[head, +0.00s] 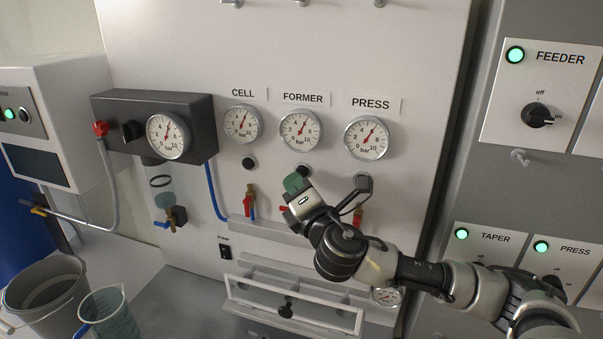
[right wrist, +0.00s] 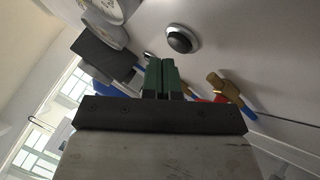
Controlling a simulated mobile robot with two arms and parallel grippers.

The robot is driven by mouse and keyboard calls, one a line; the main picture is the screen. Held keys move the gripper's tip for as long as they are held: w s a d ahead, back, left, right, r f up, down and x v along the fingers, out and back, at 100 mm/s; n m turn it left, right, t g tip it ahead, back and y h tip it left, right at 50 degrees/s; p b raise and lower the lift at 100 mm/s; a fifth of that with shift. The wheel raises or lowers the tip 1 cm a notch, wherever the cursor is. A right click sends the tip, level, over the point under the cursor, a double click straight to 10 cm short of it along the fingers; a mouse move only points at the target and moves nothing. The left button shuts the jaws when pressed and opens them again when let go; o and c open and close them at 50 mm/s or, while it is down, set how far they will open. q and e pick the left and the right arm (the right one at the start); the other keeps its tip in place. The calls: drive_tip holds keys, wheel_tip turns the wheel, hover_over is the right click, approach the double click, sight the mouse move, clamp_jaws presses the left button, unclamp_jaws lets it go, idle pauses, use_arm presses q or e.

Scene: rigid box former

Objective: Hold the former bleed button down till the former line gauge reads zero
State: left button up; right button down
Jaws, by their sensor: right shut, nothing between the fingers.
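The former line gauge (head: 300,130) sits under the FORMER label on the pale panel. Its needle points up and slightly right, well away from zero. Below it is the former bleed button (head: 303,169), a small dark round button. My right gripper (head: 294,183), with green fingertips, is shut and empty just below and left of this button. In the right wrist view the shut fingers (right wrist: 162,76) point towards the panel, and a dark domed button (right wrist: 181,39) in a metal ring stands apart from them. I cannot see contact with any button. My left gripper is not in view.
The cell gauge (head: 243,124) and press gauge (head: 366,138) flank the former gauge. The cell button (head: 248,163) is to the left. Valves with coloured handles (head: 250,202) hang below the buttons. A dark regulator box (head: 200,116) juts out at left.

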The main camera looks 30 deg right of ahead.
drive_tip(key=shift+w+d, duration=0.15)
drive_tip(key=shift+d, duration=0.05)
drive_tip(key=shift+w+d, duration=0.3)
idle(1.9)
idle(2.5)
drive_tip(key=shift+s+a, duration=0.55)
drive_tip(key=shift+a, duration=0.05)
drive_tip(key=s+a+p, duration=0.1)
drive_tip(key=s+a, duration=0.2)
drive_tip(key=shift+s+a, duration=0.15)
drive_tip(key=shift+a, duration=0.25)
idle(0.8)
